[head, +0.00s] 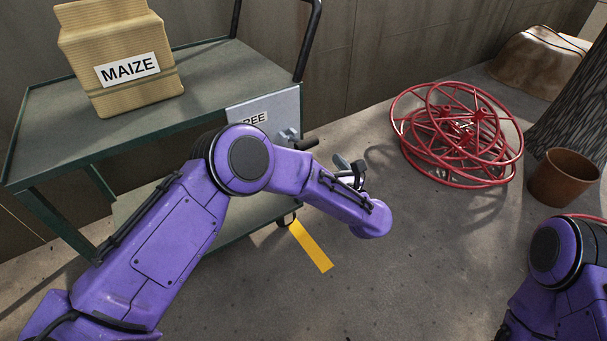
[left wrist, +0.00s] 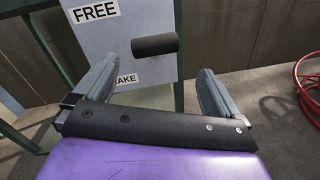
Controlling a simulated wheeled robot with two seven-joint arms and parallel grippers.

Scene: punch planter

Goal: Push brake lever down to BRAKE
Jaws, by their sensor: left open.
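The brake lever's black cylindrical grip (head: 307,142) sticks out from a pale plate (head: 270,107) on the green cart. In the left wrist view the grip (left wrist: 155,45) lies level, below the FREE label (left wrist: 94,11) and above the partly hidden BRAKE label (left wrist: 124,82). My left gripper (head: 349,167) is open and empty, just right of the lever in the head view. In the left wrist view its fingers (left wrist: 157,70) stand apart, with the grip showing between and slightly above their tips; I see no contact. My right gripper is out of view.
A MAIZE sack (head: 122,57) stands on the cart top (head: 50,105). A yellow strip (head: 311,246) lies on the floor by the cart. Red wire wheels (head: 458,135), a brown pot (head: 565,178) and a trunk stand at the right. The floor between is clear.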

